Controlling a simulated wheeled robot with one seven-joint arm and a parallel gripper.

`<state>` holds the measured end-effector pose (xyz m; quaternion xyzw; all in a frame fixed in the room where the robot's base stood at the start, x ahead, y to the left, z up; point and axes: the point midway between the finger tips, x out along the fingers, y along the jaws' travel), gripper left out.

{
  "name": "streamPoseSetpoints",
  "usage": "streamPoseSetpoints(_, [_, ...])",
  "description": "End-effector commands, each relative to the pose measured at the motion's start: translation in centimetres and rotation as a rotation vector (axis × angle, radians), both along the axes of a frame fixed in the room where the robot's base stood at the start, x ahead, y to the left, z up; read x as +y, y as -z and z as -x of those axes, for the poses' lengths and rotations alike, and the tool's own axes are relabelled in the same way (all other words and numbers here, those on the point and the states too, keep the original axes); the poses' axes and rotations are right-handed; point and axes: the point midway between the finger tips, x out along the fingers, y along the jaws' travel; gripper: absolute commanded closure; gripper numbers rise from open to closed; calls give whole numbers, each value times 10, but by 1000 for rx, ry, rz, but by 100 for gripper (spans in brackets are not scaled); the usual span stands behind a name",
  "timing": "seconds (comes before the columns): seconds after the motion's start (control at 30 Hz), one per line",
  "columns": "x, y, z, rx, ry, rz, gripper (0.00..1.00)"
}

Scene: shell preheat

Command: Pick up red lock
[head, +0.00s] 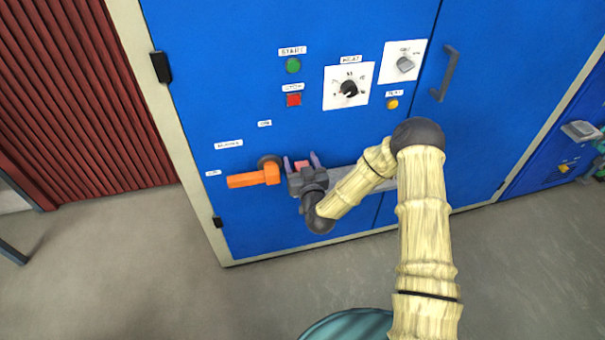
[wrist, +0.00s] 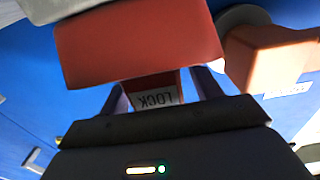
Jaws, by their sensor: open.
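The red lock (wrist: 140,45) fills the upper middle of the wrist view, with a label reading LOCK on its lower part. In the head view a small piece of the lock (head: 302,166) shows between the fingers, beside the orange handle. My gripper (wrist: 165,85) is open, with one purple finger on each side of the lock's labelled part. In the head view my gripper (head: 301,161) is at the blue cabinet front. I cannot tell whether the fingers touch the lock. Much of the lock is hidden by my gripper in the head view.
An orange handle (head: 254,177) sticks out just left of the lock; it also shows in the wrist view (wrist: 270,60). The blue cabinet (head: 240,120) carries a green button (head: 293,65), a red button (head: 293,100) and a dial (head: 348,88) above. The grey floor (head: 130,260) in front is clear at left.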

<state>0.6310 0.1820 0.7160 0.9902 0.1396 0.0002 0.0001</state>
Motion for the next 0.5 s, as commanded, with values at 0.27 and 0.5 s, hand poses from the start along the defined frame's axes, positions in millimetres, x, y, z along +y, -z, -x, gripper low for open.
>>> streamPoseSetpoints(0.27, [0,0,0,1,0,0,36])
streamPoseSetpoints(0.5, [0,0,1,1,0,0,46])
